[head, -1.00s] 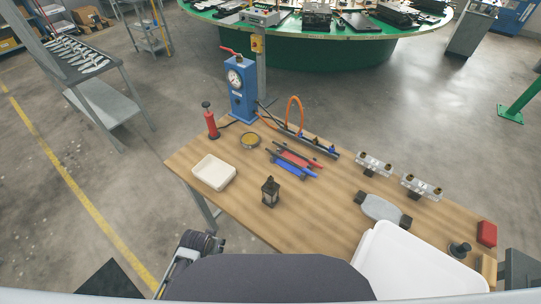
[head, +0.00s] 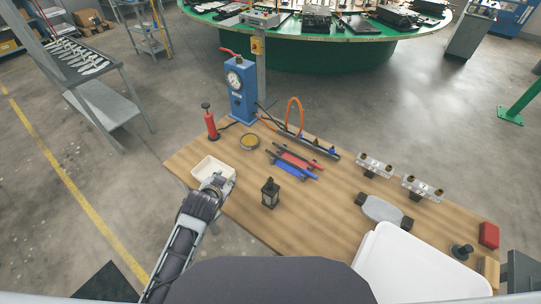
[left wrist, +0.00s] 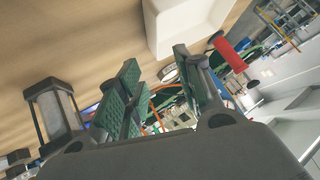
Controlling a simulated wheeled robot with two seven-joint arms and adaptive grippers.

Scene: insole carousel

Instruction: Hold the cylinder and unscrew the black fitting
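A grey rounded body (head: 382,208) with black end pieces (head: 406,223) lies on the right half of the table; I cannot tell if this is the cylinder with its fitting. Two silvery pieces with brass-coloured ends (head: 374,164) (head: 422,188) lie behind it. My left gripper (head: 222,182) is over the table's left part, by the near right corner of the white tray (head: 202,169). In the left wrist view its green-padded fingers (left wrist: 158,85) are apart, with nothing seen between them. My right gripper is not in view.
A dark lantern-like object (head: 270,193) stands right of my left gripper; it also shows in the left wrist view (left wrist: 52,108). Red and blue tools (head: 292,164), a red pump (head: 210,122) and a blue gauge stand (head: 243,95) are farther back. A large white bin (head: 415,268) fills the front right.

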